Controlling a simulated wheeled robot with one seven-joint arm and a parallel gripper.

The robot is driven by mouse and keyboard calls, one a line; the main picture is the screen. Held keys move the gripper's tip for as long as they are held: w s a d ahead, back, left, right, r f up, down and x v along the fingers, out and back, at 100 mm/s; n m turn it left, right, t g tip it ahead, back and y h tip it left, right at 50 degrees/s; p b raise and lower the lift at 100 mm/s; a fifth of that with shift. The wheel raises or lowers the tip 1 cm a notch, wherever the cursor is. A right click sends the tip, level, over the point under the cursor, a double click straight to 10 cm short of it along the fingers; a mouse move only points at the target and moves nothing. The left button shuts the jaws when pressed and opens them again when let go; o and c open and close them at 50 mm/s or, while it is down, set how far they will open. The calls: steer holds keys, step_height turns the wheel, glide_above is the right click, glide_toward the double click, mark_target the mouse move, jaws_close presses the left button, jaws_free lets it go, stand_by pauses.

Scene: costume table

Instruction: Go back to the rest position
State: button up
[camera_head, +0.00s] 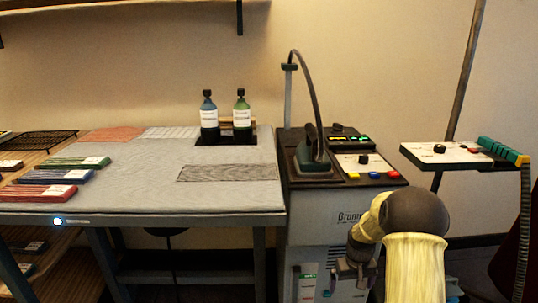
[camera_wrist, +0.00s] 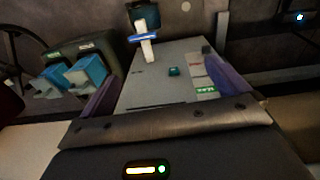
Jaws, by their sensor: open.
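My gripper (camera_head: 352,270) hangs at the end of my pale arm at the lower right of the head view, in front of the grey machine cabinet (camera_head: 338,215). In the wrist view my gripper (camera_wrist: 163,88) shows two purplish fingers set wide apart, with nothing held between them. Beyond them is a grey panel with small coloured labels. The fingertips are small and dark in the head view, so their exact distance from the cabinet is unclear.
A padded grey table (camera_head: 225,160) stands left of the cabinet, with a blue bottle (camera_head: 209,117) and a green bottle (camera_head: 242,117) at its back. Striped packs (camera_head: 55,176) lie on its left. A control tray (camera_head: 455,153) on a pole stands right of my arm.

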steer(key=s+a+r+t, duration=0.1)
steer(key=s+a+r, duration=0.35)
steer(key=s, duration=0.35)
steer(key=s+a+r+p, duration=0.1)
steer(key=s+a+r, duration=0.2)
steer(key=s+r, duration=0.35)
steer(key=s+a+r+t, duration=0.1)
steer(key=s+a+r, duration=0.2)
steer(key=s, duration=0.6)
steer(key=w+p+v, duration=0.2)
steer(key=p+v, duration=0.9)
steer(key=p, duration=0.1)
steer(key=w+r+p+v, duration=0.1)
steer(key=w+p+v, duration=0.2)
steer(key=p+v, duration=0.9)
steer(key=w+r+p+v, duration=0.1)
steer(key=w+p+v, duration=0.2)
steer(key=p+v, duration=0.8)
steer(key=shift+w+d+r+m+p, duration=0.25)
steer(key=shift+d+r+m+p, duration=0.15)
steer(key=shift+r+p, duration=0.1)
steer(key=shift+f, duration=0.1)
steer(key=shift+c, duration=0.2)
